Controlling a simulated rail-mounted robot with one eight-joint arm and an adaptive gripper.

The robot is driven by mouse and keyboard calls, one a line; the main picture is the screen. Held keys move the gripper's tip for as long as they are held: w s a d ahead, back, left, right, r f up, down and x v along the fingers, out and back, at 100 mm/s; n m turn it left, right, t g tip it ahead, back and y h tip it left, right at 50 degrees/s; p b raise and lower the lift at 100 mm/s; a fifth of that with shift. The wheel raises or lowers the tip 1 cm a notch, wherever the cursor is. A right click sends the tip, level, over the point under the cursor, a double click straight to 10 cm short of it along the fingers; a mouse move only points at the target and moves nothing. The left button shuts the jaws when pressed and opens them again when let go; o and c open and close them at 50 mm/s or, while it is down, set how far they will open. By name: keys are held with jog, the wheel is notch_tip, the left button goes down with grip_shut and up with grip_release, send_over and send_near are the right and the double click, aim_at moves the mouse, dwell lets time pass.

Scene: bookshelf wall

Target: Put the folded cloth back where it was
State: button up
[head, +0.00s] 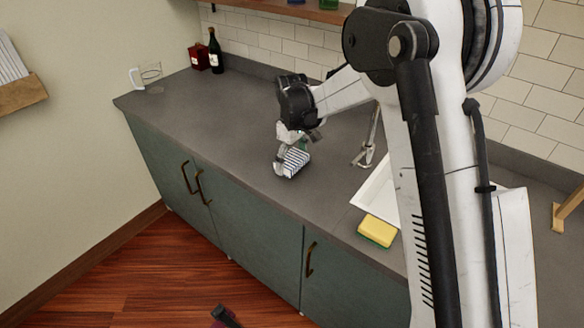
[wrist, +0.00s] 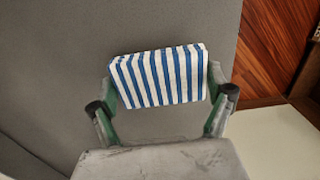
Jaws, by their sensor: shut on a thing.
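The folded cloth (wrist: 160,76) has blue and white stripes and sits between the two fingers of my gripper (wrist: 163,92) in the wrist view. The fingers press on its two short ends. In the head view the cloth (head: 292,162) is at the grey counter, near its front edge and left of the sink. My gripper (head: 290,150) comes down on it from above. I cannot tell whether the cloth's underside touches the counter.
A yellow and green sponge (head: 377,230) lies at the counter's front edge beside the white sink (head: 374,195). A glass mug (head: 148,76), a dark bottle (head: 215,50) and a red container (head: 199,56) stand at the far left. The grey counter (head: 200,105) between is clear.

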jog(key=shift+f, duration=1.95)
jog(key=shift+f, duration=0.1)
jog(key=o, duration=1)
